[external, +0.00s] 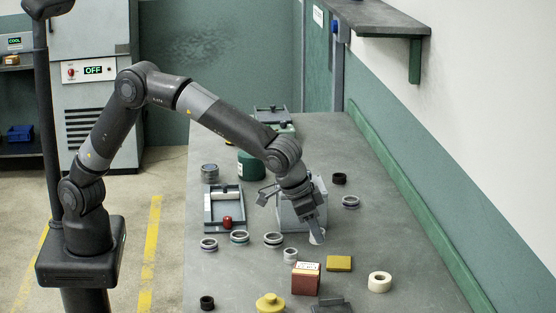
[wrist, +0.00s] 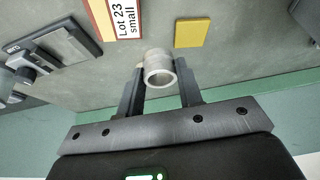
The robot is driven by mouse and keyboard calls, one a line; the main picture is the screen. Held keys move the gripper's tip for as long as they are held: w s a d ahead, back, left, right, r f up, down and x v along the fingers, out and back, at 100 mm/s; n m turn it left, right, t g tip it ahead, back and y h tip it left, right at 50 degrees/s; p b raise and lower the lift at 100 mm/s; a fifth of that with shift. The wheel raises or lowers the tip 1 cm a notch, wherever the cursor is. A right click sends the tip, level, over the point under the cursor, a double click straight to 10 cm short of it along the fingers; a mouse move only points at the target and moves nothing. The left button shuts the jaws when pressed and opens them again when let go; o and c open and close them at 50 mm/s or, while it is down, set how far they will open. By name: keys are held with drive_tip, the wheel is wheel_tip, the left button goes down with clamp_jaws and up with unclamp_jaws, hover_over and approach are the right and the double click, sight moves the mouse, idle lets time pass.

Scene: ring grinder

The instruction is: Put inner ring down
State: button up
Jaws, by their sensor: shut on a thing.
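My gripper (external: 316,226) is shut on a pale grey inner ring (wrist: 158,68), a short hollow cylinder. The ring sits between the two dark fingers (wrist: 159,86) in the wrist view. Outside, only a small part of the ring (external: 317,238) shows below the fingers, low over the grey table. I cannot tell whether it touches the table. Another similar light ring (external: 291,256) stands on the table to the left of and nearer than the gripper.
Several dark-edged rings (external: 273,239) lie left of the gripper. A grey block (external: 288,216) stands close behind it. In front are a "Lot 23 small" box (external: 305,280), a yellow pad (external: 339,263) and a cream roll (external: 380,281).

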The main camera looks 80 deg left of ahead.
drive_tip(key=w+a+f, duration=0.1)
drive_tip(key=w+a, duration=0.1)
drive_tip(key=w+a+f, duration=0.3)
drive_tip(key=w+f, duration=0.1)
drive_tip(key=w, duration=0.1)
drive_tip(key=shift+a+f, duration=0.2)
drive_tip(key=shift+a, duration=0.2)
drive_tip(key=shift+f, duration=2)
drive_tip(key=shift+f, duration=0.1)
drive_tip(key=o, duration=1.1)
